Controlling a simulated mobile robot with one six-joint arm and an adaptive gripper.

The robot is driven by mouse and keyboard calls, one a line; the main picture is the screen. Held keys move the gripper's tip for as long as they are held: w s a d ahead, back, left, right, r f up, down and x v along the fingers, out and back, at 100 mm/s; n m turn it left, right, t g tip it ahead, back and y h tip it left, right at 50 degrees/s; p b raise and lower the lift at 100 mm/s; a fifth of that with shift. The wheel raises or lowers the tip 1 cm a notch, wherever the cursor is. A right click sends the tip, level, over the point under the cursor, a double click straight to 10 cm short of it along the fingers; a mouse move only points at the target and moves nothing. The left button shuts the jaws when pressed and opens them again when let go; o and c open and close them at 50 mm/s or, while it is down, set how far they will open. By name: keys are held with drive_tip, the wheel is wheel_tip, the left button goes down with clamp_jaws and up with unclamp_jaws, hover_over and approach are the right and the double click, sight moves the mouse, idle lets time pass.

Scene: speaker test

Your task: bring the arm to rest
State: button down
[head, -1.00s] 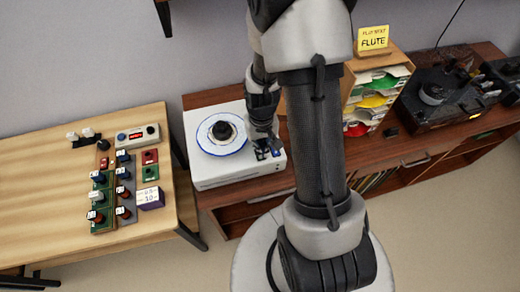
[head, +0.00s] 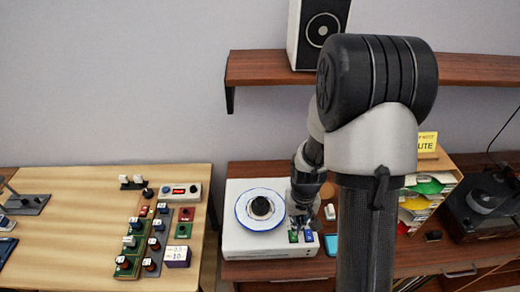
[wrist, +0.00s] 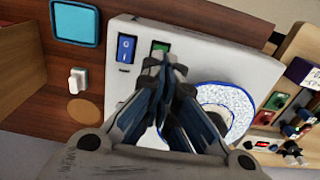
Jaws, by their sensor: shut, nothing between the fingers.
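My gripper (head: 300,226) is shut and empty. In the head view it hangs over the right front part of a white box-shaped device (head: 250,243) with a round disc (head: 243,217) and a black knob (head: 261,206) on top. In the wrist view my gripper's fingertips (wrist: 166,60) are together above the device's top, beside a green switch (wrist: 160,47) and a blue switch (wrist: 126,48). The fingers partly cover the disc (wrist: 240,104). I cannot tell whether the fingertips touch the device.
A cyan square pad (head: 331,244) lies right of the device; a small white switch (wrist: 78,78) is near it. A table with switch boards (head: 145,240) stands left. A sorter with coloured discs (head: 440,172) stands right. A speaker (head: 317,30) sits on the wall shelf (head: 265,68).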

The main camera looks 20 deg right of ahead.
drive_tip(key=s+a+r+n+t+b, duration=0.1)
drive_tip(key=s+a+r+b, duration=0.15)
drive_tip(key=r, duration=0.55)
drive_tip(key=s+a+r+n+t+b, duration=0.15)
drive_tip(key=a+r, duration=0.25)
drive_tip(key=r, duration=0.4)
drive_tip(key=s+a+r+t+b, duration=0.2)
drive_tip(key=s+a+r, duration=0.2)
drive_tip(key=s, duration=0.5)
drive_tip(key=shift+s+r+n, duration=0.3)
drive_tip(key=shift+r+n, duration=0.05)
drive_tip(key=shift+r, duration=0.55)
drive_tip(key=shift+w+a, duration=0.1)
drive_tip(key=w+d+f+n+g, duration=0.2)
drive_tip(key=w+d+f+n, duration=0.3)
drive_tip(key=w+f+n, duration=0.2)
drive_tip(key=w+d+f+n+g, duration=0.2)
drive_tip(key=w+d+f+n, duration=0.3)
drive_tip(key=w+f+n, duration=0.2)
drive_tip(key=shift+w+f+n+b, duration=0.15)
drive_tip(key=shift+w+n+b, duration=0.25)
drive_tip(key=shift+w, duration=0.6)
